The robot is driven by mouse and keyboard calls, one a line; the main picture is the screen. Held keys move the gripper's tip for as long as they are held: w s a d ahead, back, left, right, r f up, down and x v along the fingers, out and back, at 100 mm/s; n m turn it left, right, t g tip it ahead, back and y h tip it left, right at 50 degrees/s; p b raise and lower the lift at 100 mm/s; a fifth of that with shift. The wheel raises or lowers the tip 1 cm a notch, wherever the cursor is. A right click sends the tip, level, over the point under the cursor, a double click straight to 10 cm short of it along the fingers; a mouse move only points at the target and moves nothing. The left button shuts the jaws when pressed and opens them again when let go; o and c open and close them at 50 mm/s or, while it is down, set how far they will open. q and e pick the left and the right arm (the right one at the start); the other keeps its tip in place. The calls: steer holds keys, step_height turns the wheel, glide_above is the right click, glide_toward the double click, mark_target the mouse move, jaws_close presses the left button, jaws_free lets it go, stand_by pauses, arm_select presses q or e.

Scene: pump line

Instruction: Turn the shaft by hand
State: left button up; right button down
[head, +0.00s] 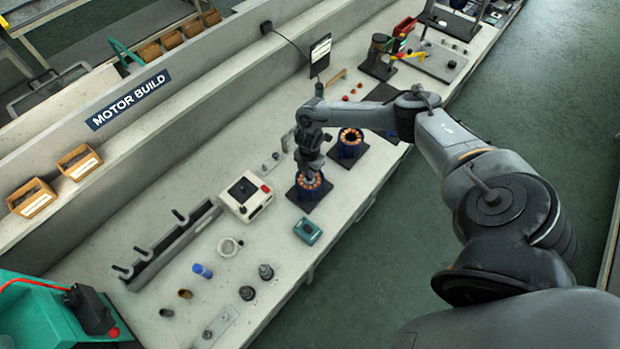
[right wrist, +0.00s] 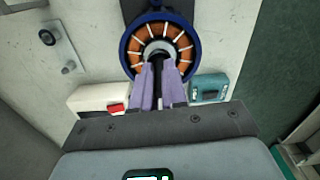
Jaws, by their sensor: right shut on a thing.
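A motor with a blue ring and copper windings (right wrist: 134,45) sits on a dark base plate; it also shows in the head view (head: 301,190). My right gripper (right wrist: 160,72) reaches down over its grey centre hub. Its two purple fingers are shut on the dark shaft (right wrist: 157,62) at the middle of the motor. In the head view my right gripper (head: 311,177) hides most of the motor's centre, and the shaft cannot be made out there. My left gripper is out of view.
A second blue motor (head: 351,138) stands just behind. A white box with a red button (head: 246,197) lies to the left, a teal device (head: 307,231) in front. Several small parts and a grey rack (head: 170,247) occupy the bench's left part.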

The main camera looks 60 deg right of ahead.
steer(key=m+p, duration=0.3)
steer(key=m, duration=0.1)
steer(key=shift+r, duration=0.2)
steer(key=c, duration=1.6)
jaws_free()
steer(key=shift+f+m, duration=0.15)
steer(key=shift+m, duration=0.35)
steer(key=o, duration=0.5)
steer(key=shift+c, duration=0.5)
step_height(320, 180, up, 2)
steer(key=shift+r+p, duration=0.1)
steer(key=shift+p, duration=1.05)
step_height(320, 180, up, 4)
steer(key=p, duration=0.3)
